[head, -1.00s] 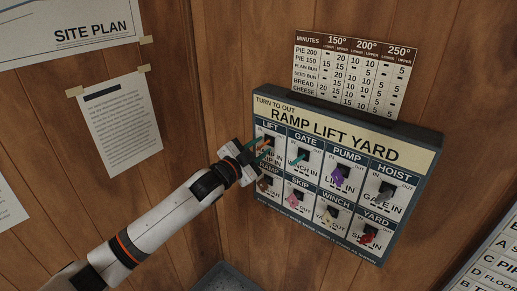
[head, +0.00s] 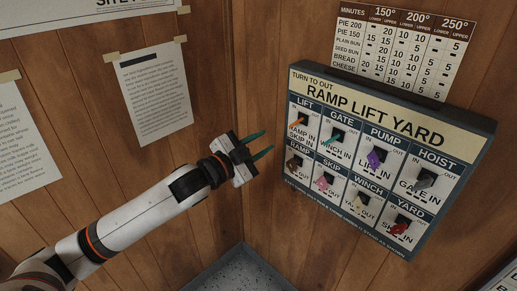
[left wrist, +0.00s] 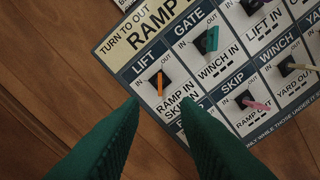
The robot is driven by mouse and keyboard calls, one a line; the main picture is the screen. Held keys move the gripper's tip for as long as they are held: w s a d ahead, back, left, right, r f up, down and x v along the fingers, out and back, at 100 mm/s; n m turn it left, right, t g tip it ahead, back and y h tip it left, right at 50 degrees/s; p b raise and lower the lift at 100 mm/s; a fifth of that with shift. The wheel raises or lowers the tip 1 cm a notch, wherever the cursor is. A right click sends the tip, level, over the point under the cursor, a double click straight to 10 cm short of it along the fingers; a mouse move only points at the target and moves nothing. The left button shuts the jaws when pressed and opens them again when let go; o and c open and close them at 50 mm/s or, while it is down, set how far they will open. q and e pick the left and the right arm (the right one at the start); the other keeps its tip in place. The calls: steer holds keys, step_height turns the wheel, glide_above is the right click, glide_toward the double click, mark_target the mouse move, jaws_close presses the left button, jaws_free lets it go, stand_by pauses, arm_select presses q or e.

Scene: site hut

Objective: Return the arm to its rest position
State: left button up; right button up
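My left gripper (head: 262,145) is open and empty, its two green fingers apart. It is left of the RAMP LIFT YARD panel (head: 392,99) and clear of it. In the left wrist view the fingers (left wrist: 160,115) stand below the panel's LIFT corner with nothing between them. The panel carries keys in two rows: the orange LIFT key (head: 300,120), the teal GATE key (head: 336,136), the purple PUMP key (head: 375,158) and the grey HOIST key (head: 425,179) are in the upper row. My right gripper is not in view.
The lower row has a brown RAMP key (head: 295,162), pink SKIP key (head: 323,182), cream WINCH key (head: 361,204) and red YARD key (head: 400,229). A minutes chart (head: 405,45) hangs above. A notice (head: 150,93) is on the left wall. A speckled grey surface (head: 240,275) lies below.

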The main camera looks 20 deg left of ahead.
arm_select(q)
steer(key=shift+s, duration=0.2)
stand_by(0.3)
steer(key=w+a+f+n+g+y, duration=0.1)
steer(key=a+f+n+y, duration=0.2)
steer(key=f, duration=0.8)
steer(key=w+a+f+n+g+y, duration=0.15)
steer(key=a+f, duration=0.35)
steer(key=f, duration=0.7)
steer(key=s+a+f+n+g+y, duration=0.15)
steer(key=s+f, duration=0.35)
steer(key=f, duration=0.6)
steer(key=s+f+n+g+y, duration=0.1)
steer(key=s+f+n+g, duration=0.3)
steer(key=f, duration=0.8)
steer(key=s+d+f+m+g, duration=0.1)
steer(key=s+d+f+g, duration=0.25)
steer(key=s+f, duration=1.45)
steer(key=s+d+f+g, duration=0.2)
steer(key=s+d, duration=0.1)
steer(key=s, duration=0.8)
steer(key=s+d+f+g+b, duration=0.1)
steer(key=s+d+f+g, duration=0.1)
steer(key=s, duration=1)
steer(key=shift+s+d+f+n+h, duration=0.15)
steer(key=shift+d+f+n+h, duration=0.25)
steer(key=shift+d+f, duration=0.45)
